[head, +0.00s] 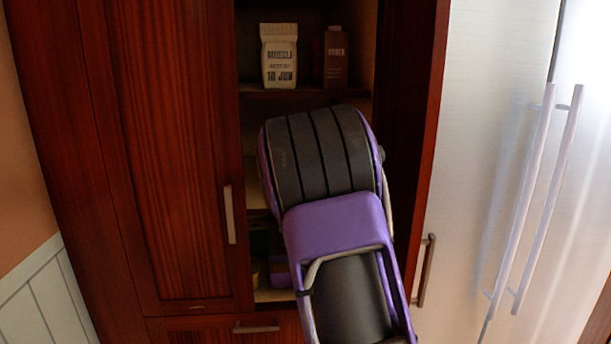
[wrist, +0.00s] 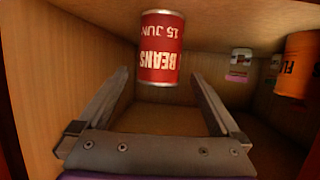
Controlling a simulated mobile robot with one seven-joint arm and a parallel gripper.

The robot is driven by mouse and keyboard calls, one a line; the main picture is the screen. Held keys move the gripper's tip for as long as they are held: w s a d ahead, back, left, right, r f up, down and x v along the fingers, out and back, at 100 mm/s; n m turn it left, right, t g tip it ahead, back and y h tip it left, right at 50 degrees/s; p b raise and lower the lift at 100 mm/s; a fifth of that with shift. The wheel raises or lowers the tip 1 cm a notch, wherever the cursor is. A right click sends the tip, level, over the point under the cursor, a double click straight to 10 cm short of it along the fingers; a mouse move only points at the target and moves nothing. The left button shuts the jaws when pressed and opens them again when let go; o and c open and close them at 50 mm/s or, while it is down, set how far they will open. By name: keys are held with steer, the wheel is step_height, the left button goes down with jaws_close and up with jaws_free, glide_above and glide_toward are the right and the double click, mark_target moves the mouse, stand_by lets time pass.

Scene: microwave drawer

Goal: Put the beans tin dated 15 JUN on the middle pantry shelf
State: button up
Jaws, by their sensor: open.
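The red beans tin (wrist: 160,48), marked BEANS and 15 JUN, shows in the wrist view, which is upside down. It stands upright on a wooden shelf surface (wrist: 105,28), at the top of that picture. My gripper (wrist: 155,74) is open, with its fingers apart and the tin in line with the gap at their tips. No finger visibly touches the tin. In the head view my arm covers the gripper and the tin. The pantry's middle shelf (head: 257,212) shows only at its left edge beside my arm.
An orange tin (wrist: 298,65) and a pale jar (wrist: 240,66) stand to the right in the wrist view. A white bag dated 10 JUN (head: 279,56) and a brown carton (head: 335,57) stand on the upper shelf (head: 305,94). Cabinet doors flank the opening; a fridge (head: 490,130) stands right.

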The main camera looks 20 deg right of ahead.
steer(key=v, duration=0.8)
steer(key=shift+s+p, duration=0.2)
steer(key=shift+p, duration=0.15)
